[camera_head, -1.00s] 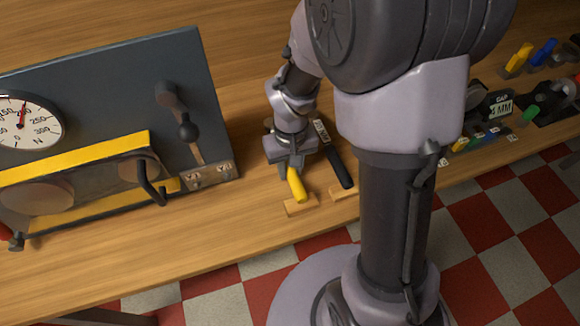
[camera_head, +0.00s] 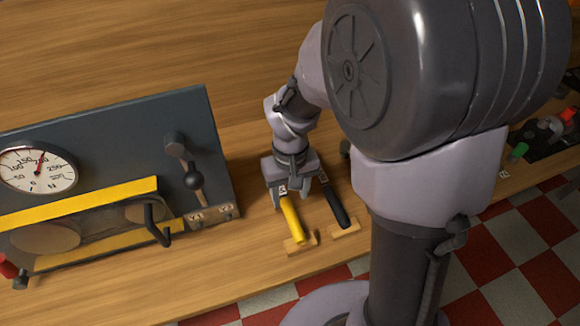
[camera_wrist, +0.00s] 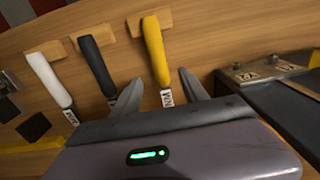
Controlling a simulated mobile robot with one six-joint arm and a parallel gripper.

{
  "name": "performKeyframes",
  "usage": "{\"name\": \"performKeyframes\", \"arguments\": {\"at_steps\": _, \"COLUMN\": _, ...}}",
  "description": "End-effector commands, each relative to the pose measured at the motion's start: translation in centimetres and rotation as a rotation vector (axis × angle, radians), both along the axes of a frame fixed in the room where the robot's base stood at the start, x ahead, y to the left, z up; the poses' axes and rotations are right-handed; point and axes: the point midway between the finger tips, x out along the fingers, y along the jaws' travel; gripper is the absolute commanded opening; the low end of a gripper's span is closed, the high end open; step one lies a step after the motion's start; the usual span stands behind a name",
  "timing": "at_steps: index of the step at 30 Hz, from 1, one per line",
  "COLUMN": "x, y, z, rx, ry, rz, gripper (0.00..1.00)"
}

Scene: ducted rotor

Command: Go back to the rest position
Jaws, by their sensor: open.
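My gripper (camera_head: 291,192) is open above the wooden bench, close to the labelled end of a yellow-handled tool (camera_head: 293,220). In the wrist view, my gripper (camera_wrist: 160,88) has its fingers apart and empty. The yellow-handled tool (camera_wrist: 155,50) shows between and beyond them, with its handle on a small wooden block. I cannot tell how high the fingers are above it. A black-handled tool (camera_head: 338,208) lies to its right in the head view. The wrist view also shows a white-handled tool (camera_wrist: 47,78) beside the black-handled tool (camera_wrist: 97,65).
A dark rig panel (camera_head: 110,130) with a dial gauge (camera_head: 38,169), yellow bars and a lever (camera_head: 188,163) stands left of my gripper. Small coloured parts (camera_head: 545,130) lie at the right. The bench behind the panel is clear.

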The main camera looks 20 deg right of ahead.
Motion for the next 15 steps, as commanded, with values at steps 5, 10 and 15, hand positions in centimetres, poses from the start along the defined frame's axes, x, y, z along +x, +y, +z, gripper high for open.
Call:
{"name": "performKeyframes", "arguments": {"at_steps": 5, "x": 0.0, "y": -0.1, "z": 6.4, "rx": 0.000, "ry": -0.003, "rz": -0.001, "gripper": 0.52}}
{"name": "performKeyframes", "arguments": {"at_steps": 10, "x": 0.0, "y": -0.1, "z": 9.2, "rx": 0.000, "ry": -0.002, "rz": -0.001, "gripper": 0.52}}
{"name": "performKeyframes", "arguments": {"at_steps": 15, "x": -0.1, "y": -0.1, "z": 9.8, "rx": 0.000, "ry": 0.001, "rz": -0.001, "gripper": 0.52}}
